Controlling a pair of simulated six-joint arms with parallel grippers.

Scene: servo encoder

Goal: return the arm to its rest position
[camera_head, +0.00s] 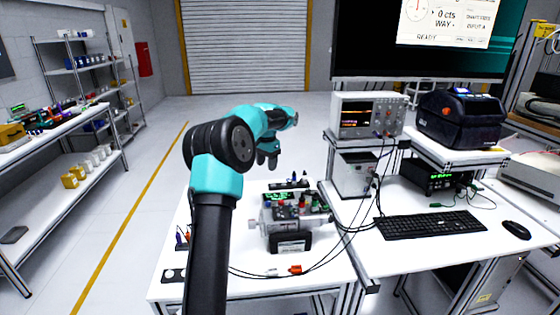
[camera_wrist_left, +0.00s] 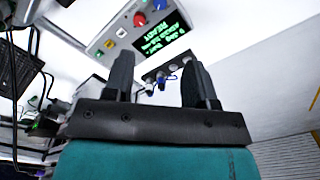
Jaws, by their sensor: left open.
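My left arm (camera_head: 222,165) rises from the bottom of the head view and bends at a black and teal joint. My left gripper (camera_head: 268,160) hangs in the air above and behind the servo encoder unit (camera_head: 290,214) on the white table. In the left wrist view the two black fingers (camera_wrist_left: 157,88) stand well apart with nothing gripped between them. The unit's panel, with a red knob and a green text display (camera_wrist_left: 160,38), shows beyond the fingers. A small blue-topped part (camera_wrist_left: 160,78) shows in the gap, apart from the fingers. My right gripper is in neither view.
An orange connector (camera_head: 295,269) on dark cables lies at the table front. A keyboard (camera_head: 430,225), an oscilloscope (camera_head: 366,115) and a black printer (camera_head: 460,118) stand on the right bench under a large monitor (camera_head: 430,60). Air left of the arm is free.

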